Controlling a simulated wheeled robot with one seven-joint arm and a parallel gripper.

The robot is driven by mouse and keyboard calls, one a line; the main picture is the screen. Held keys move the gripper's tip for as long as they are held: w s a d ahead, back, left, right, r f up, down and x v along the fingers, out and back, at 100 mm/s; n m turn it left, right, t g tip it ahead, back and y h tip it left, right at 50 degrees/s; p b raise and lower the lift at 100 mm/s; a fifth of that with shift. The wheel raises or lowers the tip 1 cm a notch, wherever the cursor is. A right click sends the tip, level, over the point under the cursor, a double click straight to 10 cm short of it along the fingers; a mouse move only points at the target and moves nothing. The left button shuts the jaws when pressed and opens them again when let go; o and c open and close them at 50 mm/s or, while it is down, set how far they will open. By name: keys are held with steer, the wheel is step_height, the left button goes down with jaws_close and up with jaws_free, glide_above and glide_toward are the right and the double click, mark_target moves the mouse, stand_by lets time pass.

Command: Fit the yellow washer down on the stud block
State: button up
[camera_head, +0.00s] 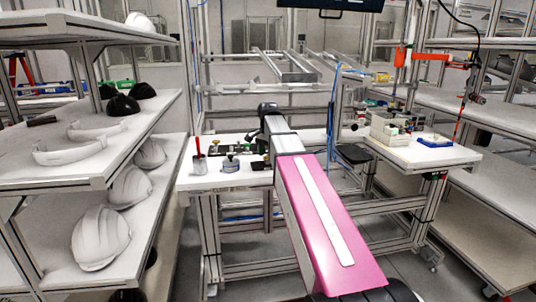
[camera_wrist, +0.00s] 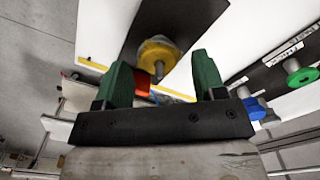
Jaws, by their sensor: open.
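In the wrist view, the yellow washer (camera_wrist: 158,52) is a round yellow piece over a black patch on a white surface. A grey stud-like tip (camera_wrist: 160,70) shows at its near edge; I cannot tell whether the washer is around it. My gripper (camera_wrist: 161,68) has green fingers, spread apart, with the washer just beyond and between the tips. Nothing is held. I cannot pick out the stud block for certain. In the head view, small parts crowd the white workbench (camera_head: 210,181) by my arm's end, and the washer is too small to tell.
In the wrist view, a blue round piece (camera_wrist: 253,108) and a green round piece (camera_wrist: 300,76) are at right by labelled black strips. A red part (camera_wrist: 141,82) is behind the left finger. In the head view, a red-handled item (camera_head: 199,152) stands on the bench's left.

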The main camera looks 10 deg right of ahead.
step_height(320, 180, up, 11)
steer(key=shift+f, duration=0.2)
stand_by(0.3)
